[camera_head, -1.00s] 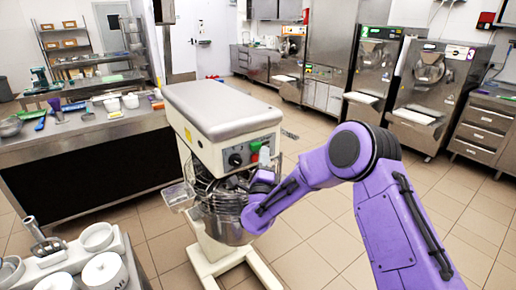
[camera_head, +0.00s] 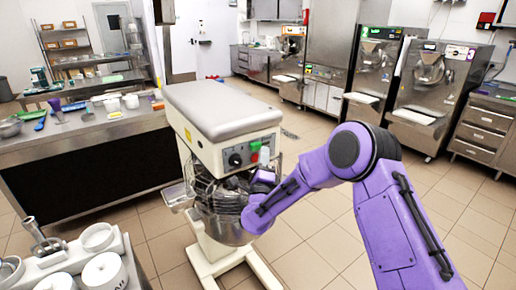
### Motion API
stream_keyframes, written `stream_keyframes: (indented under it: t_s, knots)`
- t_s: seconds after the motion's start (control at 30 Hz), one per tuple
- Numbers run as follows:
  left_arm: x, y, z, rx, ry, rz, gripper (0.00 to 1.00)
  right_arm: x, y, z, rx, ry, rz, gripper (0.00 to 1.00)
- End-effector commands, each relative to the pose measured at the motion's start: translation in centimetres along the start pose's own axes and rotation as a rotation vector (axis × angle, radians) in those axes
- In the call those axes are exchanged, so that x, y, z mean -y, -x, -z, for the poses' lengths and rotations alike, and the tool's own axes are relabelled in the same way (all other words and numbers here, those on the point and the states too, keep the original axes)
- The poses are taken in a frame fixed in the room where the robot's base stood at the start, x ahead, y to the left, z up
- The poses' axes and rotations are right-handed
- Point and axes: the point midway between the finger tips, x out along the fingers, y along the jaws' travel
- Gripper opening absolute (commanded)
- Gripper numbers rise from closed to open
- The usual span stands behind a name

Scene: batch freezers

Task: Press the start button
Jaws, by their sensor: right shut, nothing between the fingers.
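A cream planetary mixer (camera_head: 222,105) stands on the floor in the middle of the camera_head view. Its front panel carries a black knob (camera_head: 235,160) and a green button (camera_head: 255,146), with a small red spot below. My purple right arm comes in from the right. My right gripper (camera_head: 264,155) is shut and empty, with its pale fingertips just beside and below the green button. I cannot tell whether they touch it. The steel bowl (camera_head: 230,228) and wire guard (camera_head: 205,185) sit below the panel, partly hidden by my arm. My left gripper is not in view.
A steel counter (camera_head: 80,140) with bowls and tools is at left. A trolley (camera_head: 75,255) with white containers is at lower left. Batch freezers (camera_head: 432,90) and a drawer unit (camera_head: 485,130) line the back right. The tiled floor between is clear.

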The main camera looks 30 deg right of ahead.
Motion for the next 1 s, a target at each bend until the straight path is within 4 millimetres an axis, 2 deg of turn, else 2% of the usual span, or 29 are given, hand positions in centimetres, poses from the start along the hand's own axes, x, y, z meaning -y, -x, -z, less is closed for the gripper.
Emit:
stream_keyframes:
  t_s: [1.0]
  knots:
    - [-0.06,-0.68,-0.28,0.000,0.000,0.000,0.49,-0.40,-0.59,-0.44,0.000,0.000,0.000,0.00]
